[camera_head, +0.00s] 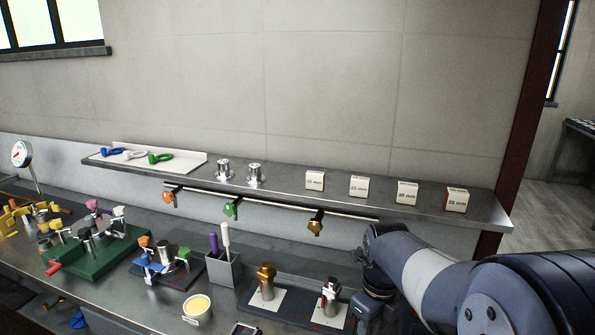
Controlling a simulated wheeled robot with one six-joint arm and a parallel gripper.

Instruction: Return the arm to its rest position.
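My arm (437,281) enters from the lower right and reaches left to a bend in front of the shelf. From there its dark wrist links turn down toward the bench. The lower end, where my gripper (366,310) is, sits just right of a silver fitting (330,292) on a dark pad. I cannot make out the fingertips, so I cannot tell whether it is open or shut, or whether it touches or holds anything.
A metal shelf (285,190) carries spanners, silver fittings and several white blocks; coloured valves hang from a rail below. On the bench stand a brass fitting (266,282), a grey holder (223,268), a white tub (197,309) and a green fixture (118,262). Wall space above the shelf is clear.

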